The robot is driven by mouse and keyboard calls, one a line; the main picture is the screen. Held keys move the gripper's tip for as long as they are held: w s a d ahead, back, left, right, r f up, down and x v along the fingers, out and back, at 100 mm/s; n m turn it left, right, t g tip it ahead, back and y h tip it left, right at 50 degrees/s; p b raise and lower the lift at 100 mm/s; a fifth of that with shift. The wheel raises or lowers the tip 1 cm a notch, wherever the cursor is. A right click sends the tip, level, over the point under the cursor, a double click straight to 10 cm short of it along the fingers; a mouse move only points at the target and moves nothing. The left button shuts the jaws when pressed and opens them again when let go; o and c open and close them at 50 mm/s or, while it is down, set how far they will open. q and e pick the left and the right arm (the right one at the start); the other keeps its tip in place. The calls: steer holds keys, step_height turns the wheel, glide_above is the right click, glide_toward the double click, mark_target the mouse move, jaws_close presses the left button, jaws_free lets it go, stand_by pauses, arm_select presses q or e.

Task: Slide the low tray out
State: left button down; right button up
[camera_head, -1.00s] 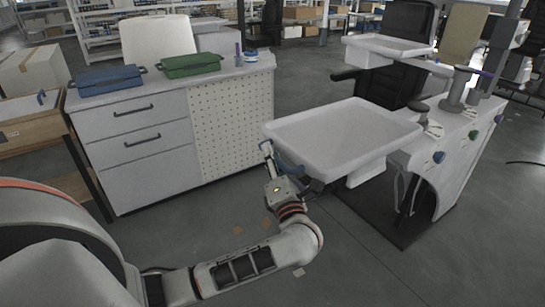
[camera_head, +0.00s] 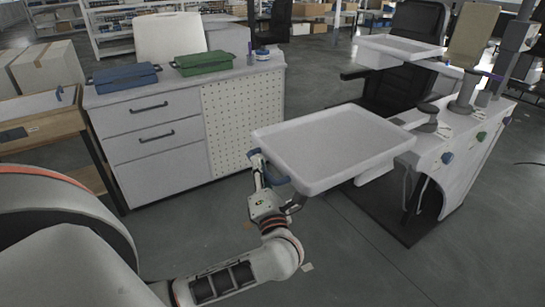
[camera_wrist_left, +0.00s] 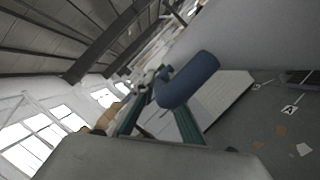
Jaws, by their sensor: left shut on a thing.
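The low tray (camera_head: 332,146) is a wide white tray with a raised rim, in the middle right of the head view. It stands out to the left of the white unit on the right. A blue handle (camera_head: 268,170) is at its near left edge. My left gripper (camera_head: 263,168) is shut on this handle, beside the tray's left corner. In the left wrist view the blue handle (camera_wrist_left: 188,80) lies between the fingers, and a large pale surface fills the upper right. My right gripper is in neither view.
A smaller upper tray (camera_head: 398,48) sits higher, behind the low one. A black chair (camera_head: 420,22) stands behind. A white cabinet (camera_head: 150,130) with a blue box (camera_head: 126,76) and a green box (camera_head: 204,62) stands at left. Open grey floor (camera_head: 350,265) lies in front.

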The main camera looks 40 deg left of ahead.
arm_select(q)
steer(key=s, duration=0.1)
steer(key=s+a, duration=0.1)
steer(key=s, duration=0.1)
steer(key=s+p, duration=0.1)
steer(key=shift+s+a, duration=0.3)
steer(key=shift+a, duration=0.1)
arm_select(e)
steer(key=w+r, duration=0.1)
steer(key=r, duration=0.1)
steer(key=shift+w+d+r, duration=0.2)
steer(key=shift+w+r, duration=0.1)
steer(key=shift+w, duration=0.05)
arm_select(q)
steer(key=c, duration=2.1)
jaws_free()
steer(key=shift+o, duration=0.3)
steer(key=shift+w, duration=0.1)
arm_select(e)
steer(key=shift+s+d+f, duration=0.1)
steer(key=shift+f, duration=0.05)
arm_select(q)
steer(key=v, duration=1.2)
steer(key=shift+f, duration=0.1)
